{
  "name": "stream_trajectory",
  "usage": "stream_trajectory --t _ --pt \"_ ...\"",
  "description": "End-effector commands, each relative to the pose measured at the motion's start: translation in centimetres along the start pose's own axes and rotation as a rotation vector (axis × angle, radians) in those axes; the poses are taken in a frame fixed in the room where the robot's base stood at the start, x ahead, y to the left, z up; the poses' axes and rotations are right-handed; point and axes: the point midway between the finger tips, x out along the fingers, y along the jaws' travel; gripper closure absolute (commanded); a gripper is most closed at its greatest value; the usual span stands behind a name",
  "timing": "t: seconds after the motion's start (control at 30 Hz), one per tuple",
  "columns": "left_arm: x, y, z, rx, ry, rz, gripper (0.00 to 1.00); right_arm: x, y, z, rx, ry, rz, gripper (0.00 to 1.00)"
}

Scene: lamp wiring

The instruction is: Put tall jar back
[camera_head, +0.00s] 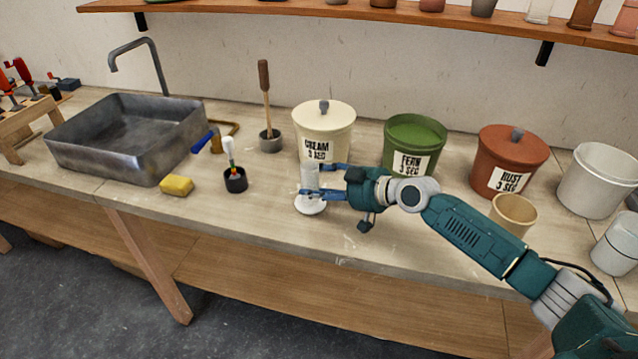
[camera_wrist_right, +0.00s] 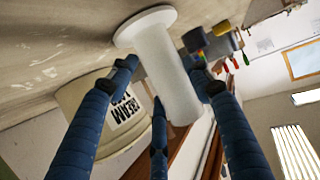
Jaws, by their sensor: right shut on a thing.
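The tall jar (camera_head: 310,177) is a pale, slim cylinder on a wide, round white foot. It stands roughly upright at the bench, in front of the cream bucket. My right gripper (camera_head: 322,180) comes from the right and is shut on it, blue fingers around its body. The wrist view shows the white cylinder (camera_wrist_right: 167,75) between the blue fingers (camera_wrist_right: 165,95), with the flared foot close to the bench surface. I cannot tell whether the foot touches the bench. My left gripper is not in view.
The cream bucket (camera_head: 323,125), green bucket (camera_head: 414,138) and rust bucket (camera_head: 506,160) stand behind. A black cup with a brush (camera_head: 235,180) and a yellow sponge (camera_head: 177,186) lie left, near the sink (camera_head: 125,140). A wall shelf (camera_head: 350,12) holds several vessels.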

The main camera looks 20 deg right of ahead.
Motion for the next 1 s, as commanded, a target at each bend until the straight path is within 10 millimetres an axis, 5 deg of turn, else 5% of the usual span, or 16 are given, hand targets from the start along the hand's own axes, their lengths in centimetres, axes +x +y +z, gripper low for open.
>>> stream_trajectory --t 0.37,0.4,0.47,0.87,1.0 --pt "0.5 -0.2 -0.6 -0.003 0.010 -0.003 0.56 0.2 0.0 0.4 -0.001 0.002 0.000 0.86" --pt "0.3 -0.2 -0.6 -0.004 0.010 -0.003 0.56 0.1 0.0 0.2 -0.001 0.001 0.000 0.43" --pt "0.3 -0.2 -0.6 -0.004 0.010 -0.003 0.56 0.1 0.0 0.2 -0.001 0.000 0.000 0.32" --pt "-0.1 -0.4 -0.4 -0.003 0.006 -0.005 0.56 -0.2 0.1 -0.1 -0.001 0.000 0.001 0.32" --pt "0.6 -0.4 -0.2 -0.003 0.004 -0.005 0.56 -2.4 0.2 0.3 -0.004 -0.003 0.003 0.32"
